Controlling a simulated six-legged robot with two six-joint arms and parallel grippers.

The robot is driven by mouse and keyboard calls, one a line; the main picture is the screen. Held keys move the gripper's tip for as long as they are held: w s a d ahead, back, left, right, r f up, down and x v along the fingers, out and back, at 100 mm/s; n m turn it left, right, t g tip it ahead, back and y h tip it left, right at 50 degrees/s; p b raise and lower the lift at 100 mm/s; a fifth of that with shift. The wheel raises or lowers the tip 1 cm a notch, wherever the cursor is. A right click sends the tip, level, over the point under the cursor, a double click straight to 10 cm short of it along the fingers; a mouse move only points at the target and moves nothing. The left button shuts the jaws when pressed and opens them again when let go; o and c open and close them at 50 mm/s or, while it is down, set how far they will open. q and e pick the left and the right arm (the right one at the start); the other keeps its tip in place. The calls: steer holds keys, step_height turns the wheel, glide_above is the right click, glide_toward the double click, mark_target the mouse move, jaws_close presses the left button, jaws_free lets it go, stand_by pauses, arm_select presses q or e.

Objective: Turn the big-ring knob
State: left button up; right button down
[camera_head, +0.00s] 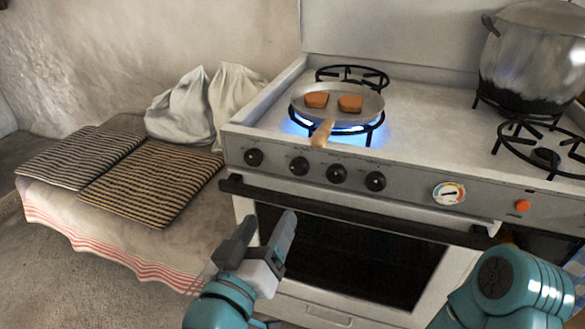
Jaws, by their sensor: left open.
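Several black round knobs sit in a row on the left half of the stove's grey front panel: a far-left knob (254,157), a second knob (299,166), a third knob (336,173) and a far-right knob (375,181). I cannot tell which one is the big-ring knob; any marks beside them are too small to read. My left gripper (264,228) is open and empty, in front of the oven door and below the two left knobs, apart from them. My right arm shows at the lower right; its gripper is not visible.
A pan (337,107) with two brown pieces sits over a lit blue flame, its wooden handle (322,133) pointing forward. A large pot (533,62) stands at the back right. The dark oven handle bar (345,212) runs below the knobs. A cloth-covered bench with striped cushions (150,182) stands left.

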mark_target(296, 169)
arm_select(q)
steer(key=x, duration=1.5)
arm_select(e)
steer(key=shift+s+r, duration=0.25)
steer(key=shift+r, duration=0.25)
arm_select(q)
steer(key=c, duration=1.1)
